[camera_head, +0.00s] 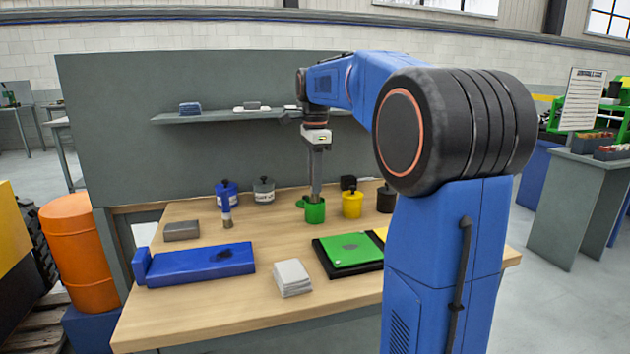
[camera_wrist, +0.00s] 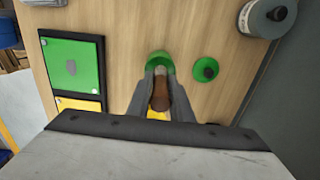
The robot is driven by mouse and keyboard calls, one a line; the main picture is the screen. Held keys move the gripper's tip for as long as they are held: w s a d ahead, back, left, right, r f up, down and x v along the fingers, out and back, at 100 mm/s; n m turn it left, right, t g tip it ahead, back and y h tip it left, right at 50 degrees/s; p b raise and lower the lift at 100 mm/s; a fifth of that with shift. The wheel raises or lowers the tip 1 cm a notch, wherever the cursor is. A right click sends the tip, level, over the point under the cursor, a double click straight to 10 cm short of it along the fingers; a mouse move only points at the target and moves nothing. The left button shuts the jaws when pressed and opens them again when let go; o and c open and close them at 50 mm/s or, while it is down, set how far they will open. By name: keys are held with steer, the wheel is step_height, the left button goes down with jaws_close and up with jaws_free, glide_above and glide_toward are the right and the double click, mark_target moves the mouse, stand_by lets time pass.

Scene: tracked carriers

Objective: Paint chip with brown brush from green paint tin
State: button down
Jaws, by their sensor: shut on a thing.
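My gripper (camera_head: 315,197) points down at the open green paint tin (camera_head: 313,212) on the bench. In the wrist view my gripper (camera_wrist: 160,100) is shut on the brown brush (camera_wrist: 160,92), whose lower end is at the green tin (camera_wrist: 160,64). The bristles are hidden, so I cannot tell how deep they are. A green card (camera_head: 348,250) with a darker oval spot lies in a black tray (camera_head: 330,271) to the right front of the tin; the card shows at left in the wrist view (camera_wrist: 72,67). I cannot tell whether it is the chip.
A yellow tin (camera_head: 352,204) and a dark tin (camera_head: 386,200) stand right of the green one. A green lid (camera_wrist: 206,70) lies behind it. A blue-handled brush (camera_head: 227,212), blue tin (camera_head: 222,188), grey tin (camera_head: 264,190), blue case (camera_head: 200,264) and pale stack (camera_head: 292,278) are left.

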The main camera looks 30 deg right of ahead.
steer(key=shift+f, duration=0.55)
stand_by(1.4)
steer(key=shift+r, duration=3.55)
